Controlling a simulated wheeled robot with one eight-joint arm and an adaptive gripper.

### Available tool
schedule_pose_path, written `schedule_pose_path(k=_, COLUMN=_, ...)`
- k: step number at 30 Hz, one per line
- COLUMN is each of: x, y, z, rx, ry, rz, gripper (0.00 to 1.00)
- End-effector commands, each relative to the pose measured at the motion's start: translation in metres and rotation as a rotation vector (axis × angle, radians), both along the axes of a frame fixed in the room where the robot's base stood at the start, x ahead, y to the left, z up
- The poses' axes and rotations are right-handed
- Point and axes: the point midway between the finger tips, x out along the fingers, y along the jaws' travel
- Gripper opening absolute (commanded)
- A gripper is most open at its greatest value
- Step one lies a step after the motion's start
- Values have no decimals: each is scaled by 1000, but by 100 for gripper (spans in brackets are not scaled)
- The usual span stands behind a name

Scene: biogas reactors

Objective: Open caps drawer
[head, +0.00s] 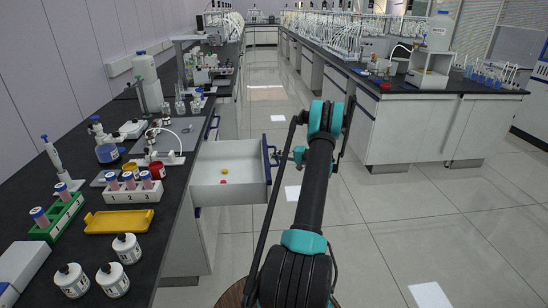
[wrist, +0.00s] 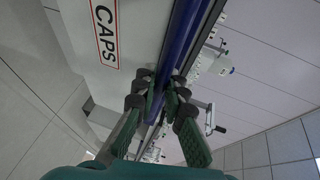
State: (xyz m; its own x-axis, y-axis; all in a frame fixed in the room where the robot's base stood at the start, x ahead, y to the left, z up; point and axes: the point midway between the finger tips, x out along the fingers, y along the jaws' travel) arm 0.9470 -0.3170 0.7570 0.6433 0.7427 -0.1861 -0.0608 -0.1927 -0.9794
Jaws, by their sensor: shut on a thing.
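The white caps drawer (head: 230,195) is pulled out from the left bench into the aisle, with a yellow cap (head: 224,170) and a reddish cap (head: 223,182) inside. The drawer front faces right and has a blue handle (wrist: 184,40) along it. In the wrist view, a label (wrist: 105,33) reading CAPS is on the white drawer front beside the handle. My gripper (wrist: 166,92) is shut on the blue handle. In the head view, my gripper (head: 276,157) is at the drawer front, small and partly hidden by my arm.
The left bench top holds a yellow tray (head: 119,221), a white rack (head: 133,192) of tubes, a green rack (head: 58,216) and white bottles (head: 126,248). A second bench (head: 420,120) stands to the right. The aisle floor between them is clear.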

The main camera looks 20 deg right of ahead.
Motion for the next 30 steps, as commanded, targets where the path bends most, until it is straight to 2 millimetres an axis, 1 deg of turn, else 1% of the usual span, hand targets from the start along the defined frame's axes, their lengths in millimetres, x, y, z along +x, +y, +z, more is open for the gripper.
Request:
schedule_pose_path(k=5, x=0, y=0, z=-1, rx=-1, ry=1, rz=0, gripper=0)
schedule_pose_path(k=6, x=0, y=0, z=-1, rx=-1, ry=1, rz=0, gripper=12)
schedule_pose_path(k=11, x=0, y=0, z=0, rx=-1, ry=1, rz=0, gripper=32)
schedule_pose_path(k=20, x=0, y=0, z=0, rx=0, ry=0, rz=0, gripper=32)
schedule_pose_path(k=23, x=-4, y=-5, z=1, rx=0, ry=0, rz=-2, gripper=32)
schedule_pose_path(k=26, x=-12, y=-15, z=3, rx=1, ry=0, rz=-2, gripper=32)
schedule_pose_path(k=30, x=-30, y=-36, z=8, rx=0, ry=2, rz=-3, gripper=32)
